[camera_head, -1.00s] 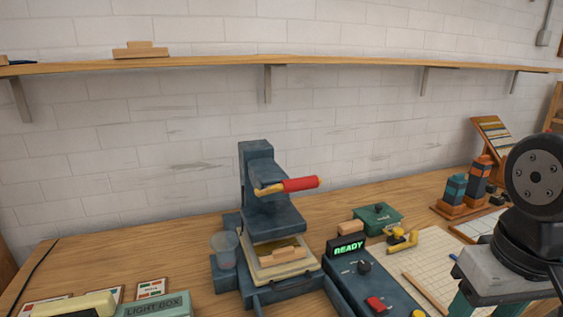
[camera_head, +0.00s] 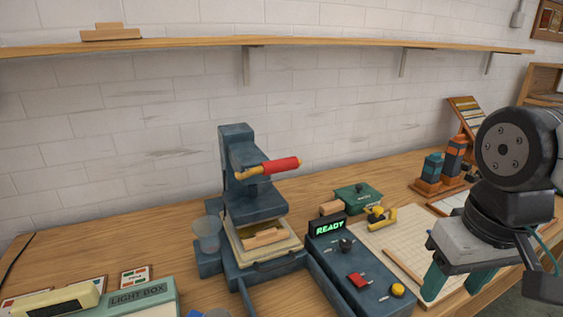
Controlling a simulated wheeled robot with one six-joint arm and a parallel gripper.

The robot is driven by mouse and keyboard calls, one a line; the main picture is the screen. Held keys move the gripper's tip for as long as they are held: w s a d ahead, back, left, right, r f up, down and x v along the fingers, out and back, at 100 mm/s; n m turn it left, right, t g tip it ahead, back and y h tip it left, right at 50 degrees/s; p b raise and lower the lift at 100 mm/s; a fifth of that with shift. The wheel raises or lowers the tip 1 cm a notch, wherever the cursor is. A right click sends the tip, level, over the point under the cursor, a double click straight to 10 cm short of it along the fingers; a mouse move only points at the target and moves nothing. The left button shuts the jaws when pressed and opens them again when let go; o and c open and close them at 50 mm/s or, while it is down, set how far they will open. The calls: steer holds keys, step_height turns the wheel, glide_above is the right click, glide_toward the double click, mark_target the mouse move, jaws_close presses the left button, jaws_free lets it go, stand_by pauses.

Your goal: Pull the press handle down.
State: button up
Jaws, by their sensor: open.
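The press (camera_head: 240,165) is a dark blue machine in the middle of the bench. Its handle (camera_head: 281,165) has a red grip on a brass-coloured arm and sticks out to the right, near level and slightly raised at its end. Below the press head, a framed bed (camera_head: 284,247) holds a wooden block (camera_head: 263,238). My gripper (camera_head: 455,282) is at the right, with its green fingers spread apart and pointing down. It is empty and well apart from the handle.
A control box (camera_head: 340,261) with a lit READY display (camera_head: 329,228) stands right of the press. A green box (camera_head: 358,197) and yellow tool (camera_head: 379,218) lie behind it. A clear cup (camera_head: 207,234) is left of the press. A light box (camera_head: 142,297) is at front left. A shelf (camera_head: 330,44) runs along the wall.

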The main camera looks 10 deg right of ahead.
steer(key=c, duration=0.4)
steer(key=shift+a+f, duration=0.1)
steer(key=shift+a, duration=0.15)
steer(key=c, duration=0.5)
steer(key=shift+w+a+n+g, duration=0.3)
steer(key=shift+w+a+n, duration=0.1)
steer(key=shift+w+a, duration=0.1)
jaws_close()
step_height(320, 180, up, 24)
steer(key=n+t, duration=0.1)
steer(key=n, duration=0.2)
glide_above(280, 160)
steer(key=s, duration=0.1)
steer(key=shift+y, duration=0.4)
steer(key=f, duration=0.4)
steer(key=w+f, duration=0.1)
steer(key=f, duration=0.7)
steer(key=shift+w, duration=0.15)
steer(key=shift+f, duration=0.65)
